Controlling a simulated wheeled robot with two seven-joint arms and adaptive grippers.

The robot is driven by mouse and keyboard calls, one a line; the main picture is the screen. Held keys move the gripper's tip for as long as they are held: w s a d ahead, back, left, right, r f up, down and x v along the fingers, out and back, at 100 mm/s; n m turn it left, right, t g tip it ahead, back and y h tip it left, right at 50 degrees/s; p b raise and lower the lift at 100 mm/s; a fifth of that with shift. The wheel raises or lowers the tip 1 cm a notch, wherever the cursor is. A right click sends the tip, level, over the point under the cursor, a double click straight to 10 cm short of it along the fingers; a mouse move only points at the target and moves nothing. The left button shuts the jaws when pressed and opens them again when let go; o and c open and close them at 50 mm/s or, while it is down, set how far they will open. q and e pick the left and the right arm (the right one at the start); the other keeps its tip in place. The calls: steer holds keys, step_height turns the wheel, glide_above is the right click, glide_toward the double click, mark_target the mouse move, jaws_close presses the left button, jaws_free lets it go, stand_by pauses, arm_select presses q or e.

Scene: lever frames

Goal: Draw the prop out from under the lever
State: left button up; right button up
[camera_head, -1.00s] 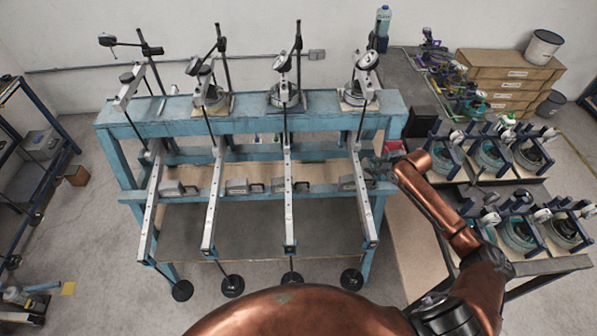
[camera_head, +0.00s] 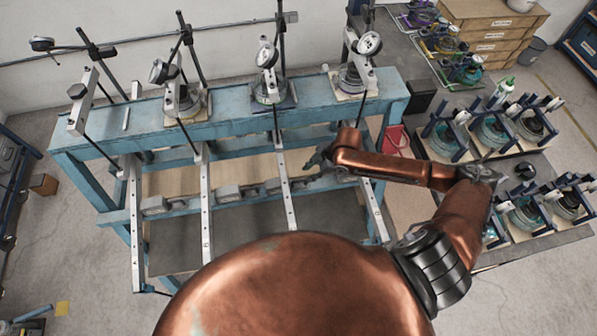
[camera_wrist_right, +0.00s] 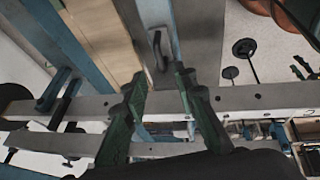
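Four long grey levers, such as the third from the left (camera_head: 286,190), reach forward from a blue frame (camera_head: 240,118). Small grey props sit along its lower rail by the levers, including one beside the third lever (camera_head: 273,186). My right gripper (camera_head: 316,162) is over the rail between the third and fourth levers. In the right wrist view, my right gripper (camera_wrist_right: 160,76) has its two green fingers wide apart with nothing between them. A grey prop with a dark looped handle (camera_wrist_right: 158,50) lies just beyond the fingertips, apart from them. My left gripper is not in view.
Dial gauges (camera_head: 268,56) and dark posts stand on the frame's top beam. Round hanging weights (camera_wrist_right: 243,48) show in the right wrist view.

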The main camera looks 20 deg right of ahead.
glide_above(302, 186)
step_height(302, 186, down, 5)
steer(key=shift+w+r+p, duration=0.1)
steer(key=shift+r+p, duration=0.05)
steer(key=shift+p, duration=0.15)
steer(key=shift+w+f, duration=0.1)
steer(key=shift+f, duration=0.25)
steer(key=shift+a+f, duration=0.1)
steer(key=shift+f, duration=0.15)
jaws_close()
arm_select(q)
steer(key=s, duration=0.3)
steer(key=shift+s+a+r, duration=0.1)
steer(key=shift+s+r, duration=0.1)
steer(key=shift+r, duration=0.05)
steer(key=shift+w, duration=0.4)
